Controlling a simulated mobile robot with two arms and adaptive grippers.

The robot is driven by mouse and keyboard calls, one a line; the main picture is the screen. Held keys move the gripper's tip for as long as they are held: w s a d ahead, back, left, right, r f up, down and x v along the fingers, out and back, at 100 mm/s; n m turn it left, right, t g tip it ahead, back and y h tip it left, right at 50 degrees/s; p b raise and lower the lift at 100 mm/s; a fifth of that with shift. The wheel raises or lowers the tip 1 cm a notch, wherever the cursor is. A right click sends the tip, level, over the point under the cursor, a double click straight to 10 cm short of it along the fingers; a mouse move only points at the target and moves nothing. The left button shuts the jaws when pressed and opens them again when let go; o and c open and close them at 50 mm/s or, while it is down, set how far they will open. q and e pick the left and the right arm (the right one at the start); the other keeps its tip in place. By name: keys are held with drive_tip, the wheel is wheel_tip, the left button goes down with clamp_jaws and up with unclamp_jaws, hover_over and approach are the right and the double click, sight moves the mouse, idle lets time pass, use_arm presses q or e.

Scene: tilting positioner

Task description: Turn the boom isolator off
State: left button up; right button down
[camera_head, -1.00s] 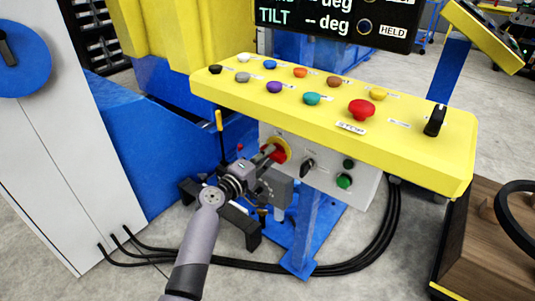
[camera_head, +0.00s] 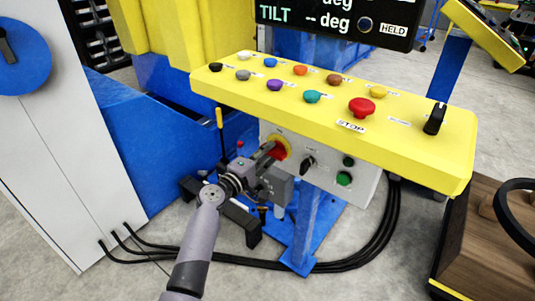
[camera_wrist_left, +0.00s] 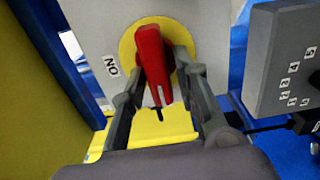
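The boom isolator is a red handle (camera_wrist_left: 153,62) on a round yellow plate (camera_wrist_left: 127,48), with an "ON" label (camera_wrist_left: 111,66) beside it. In the head view the red handle (camera_head: 279,151) is partly hidden by my left gripper (camera_head: 266,151). The isolator sits on the pale panel under the yellow console. In the left wrist view my left gripper (camera_wrist_left: 165,72) has one finger on each side of the handle. Its fingers stand apart, with narrow gaps beside the handle. My right gripper is not in view.
A black selector (camera_head: 307,164) and green buttons (camera_head: 344,179) sit right of the isolator on the panel. The yellow console (camera_head: 410,140) overhangs it, with several coloured buttons and a red stop button (camera_head: 361,107). Black cables (camera_head: 372,240) hang below. A grey box (camera_wrist_left: 283,65) is close at right.

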use_arm(q)
drive_tip(key=shift+o, duration=0.8)
drive_tip(key=v, duration=1.2)
